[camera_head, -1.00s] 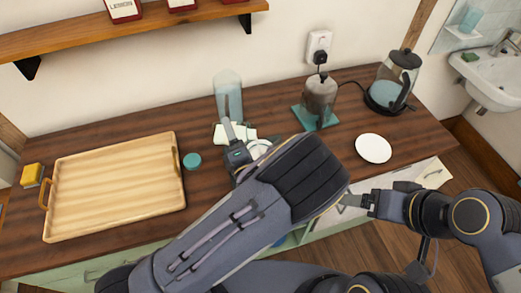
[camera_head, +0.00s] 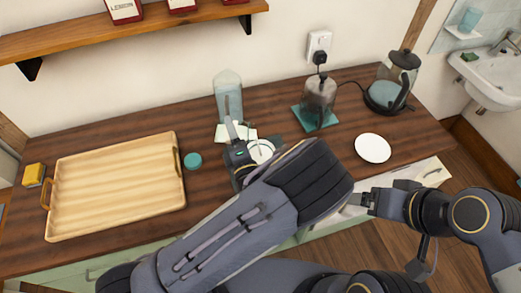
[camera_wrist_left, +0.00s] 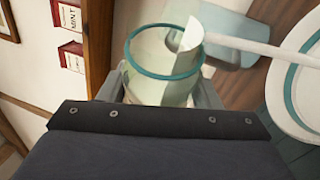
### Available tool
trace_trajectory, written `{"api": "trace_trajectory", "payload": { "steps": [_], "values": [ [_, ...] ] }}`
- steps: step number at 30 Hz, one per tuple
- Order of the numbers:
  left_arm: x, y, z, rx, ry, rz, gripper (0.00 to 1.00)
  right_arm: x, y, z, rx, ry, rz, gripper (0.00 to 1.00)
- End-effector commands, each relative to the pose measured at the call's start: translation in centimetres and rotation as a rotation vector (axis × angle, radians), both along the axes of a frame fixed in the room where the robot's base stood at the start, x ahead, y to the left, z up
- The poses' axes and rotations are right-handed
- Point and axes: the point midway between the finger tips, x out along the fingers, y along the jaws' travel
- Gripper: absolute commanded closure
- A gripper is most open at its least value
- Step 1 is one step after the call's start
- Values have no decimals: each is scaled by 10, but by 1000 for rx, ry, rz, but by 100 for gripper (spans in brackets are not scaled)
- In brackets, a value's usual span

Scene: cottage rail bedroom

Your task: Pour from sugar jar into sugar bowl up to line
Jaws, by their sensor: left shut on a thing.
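My left gripper (camera_head: 238,140) is low over the middle of the counter. In the left wrist view it is shut on a clear jar with a teal rim (camera_wrist_left: 135,65), the sugar jar by its look, with pale stuff inside. In the head view the arm and hand mostly hide this jar, and its tilt is unclear. The white sugar bowl (camera_head: 262,152) stands just right of the gripper; it seems to be the white round with a teal ring (camera_wrist_left: 298,95) in the wrist view. A teal lid (camera_head: 192,161) lies left. My right gripper (camera_head: 362,201) is before the drawers, its jaws unclear.
A tall clear vessel (camera_head: 228,88) stands behind the left gripper, by a pale cloth (camera_head: 221,134). A wooden tray (camera_head: 115,190) fills the left. A glass jar (camera_head: 319,92) on a teal mat (camera_head: 300,116), a kettle (camera_head: 392,85) and a white plate (camera_head: 373,148) are right.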

Motion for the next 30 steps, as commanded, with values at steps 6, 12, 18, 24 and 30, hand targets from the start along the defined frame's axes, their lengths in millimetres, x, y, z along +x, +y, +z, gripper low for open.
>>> {"api": "trace_trajectory", "payload": {
  "steps": [6, 12, 18, 24, 30],
  "values": [
    [0, -1, 2, 21, -4, 0, 76, 0, 0, 2, 0, 0, 0, 17],
    [0, -1, 4, 40, -5, 0, 76, 0, 0, 4, 0, 0, 0, 17],
    [0, -1, 5, 59, -6, -1, 76, 0, 0, 5, 0, 0, 0, 17],
    [0, -2, 6, 79, -6, 0, 76, 0, 0, 7, 0, 0, 0, 17],
    [0, -3, 7, 100, -8, 0, 76, 0, 0, 9, 0, 0, 0, 17]
  ]
}}
